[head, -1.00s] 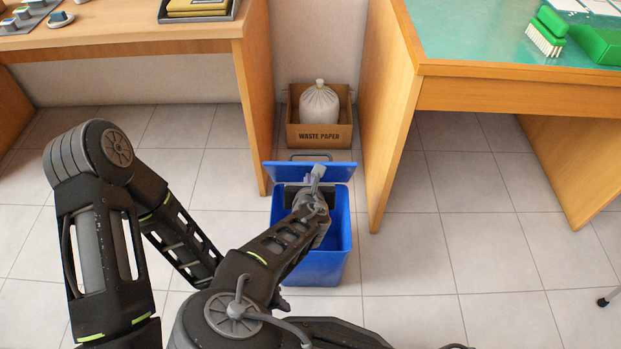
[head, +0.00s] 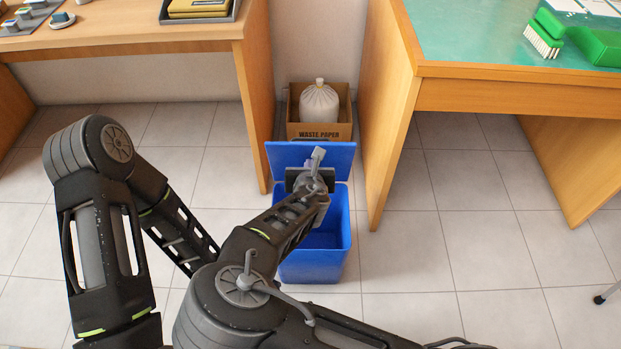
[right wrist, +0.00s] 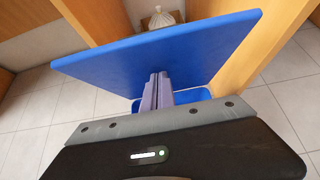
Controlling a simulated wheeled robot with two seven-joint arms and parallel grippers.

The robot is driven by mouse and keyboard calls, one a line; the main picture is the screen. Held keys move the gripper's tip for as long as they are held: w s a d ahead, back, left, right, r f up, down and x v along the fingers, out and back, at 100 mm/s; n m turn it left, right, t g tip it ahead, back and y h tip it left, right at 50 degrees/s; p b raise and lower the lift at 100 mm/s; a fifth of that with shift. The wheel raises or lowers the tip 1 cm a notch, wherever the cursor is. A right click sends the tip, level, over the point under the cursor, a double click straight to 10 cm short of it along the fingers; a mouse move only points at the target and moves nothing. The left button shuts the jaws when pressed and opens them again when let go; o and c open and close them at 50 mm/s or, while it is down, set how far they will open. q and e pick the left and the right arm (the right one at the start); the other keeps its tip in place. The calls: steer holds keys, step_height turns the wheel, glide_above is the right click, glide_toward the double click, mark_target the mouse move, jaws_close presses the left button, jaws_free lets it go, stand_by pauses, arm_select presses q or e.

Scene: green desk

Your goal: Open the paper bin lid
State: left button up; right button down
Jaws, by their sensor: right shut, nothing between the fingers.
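The blue paper bin (head: 316,264) stands on the tiled floor between the two desks, its opening visible. Its blue lid (head: 335,158) is raised at the back, tilted steeply up. In the right wrist view the lid (right wrist: 165,45) spans the upper middle. My right gripper (head: 314,170) is over the bin in front of the lid. Its fingers (right wrist: 158,88) are shut with nothing between them and reach to the lid's inner face; contact is hard to tell. My left arm shows at left, but its gripper is not visible.
A waste paper box (head: 345,131) with a full white bag (head: 319,103) stands behind the bin. A wooden desk (head: 254,100) stands close on the left, and the green-topped desk (head: 470,45) on the right.

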mark_target(311, 149)
steer(key=shift+w, duration=0.15)
steer(key=shift+w+r+p, duration=0.15)
steer(key=shift+w+r, duration=0.1)
steer(key=shift+w, duration=0.45)
steer(key=shift+w+r+p, duration=0.15)
steer(key=shift+w+r, duration=0.1)
steer(key=shift+w, duration=0.65)
steer(key=shift+w+r, duration=0.2)
steer(key=shift+w, duration=1.2)
steer(key=shift+s+r, duration=0.1)
steer(key=shift+s, duration=0.05)
steer(key=shift+p+v, duration=0.55)
steer(key=shift+v, duration=0.45)
steer(key=shift+p+v, duration=0.7)
steer(key=shift+v, duration=1.15)
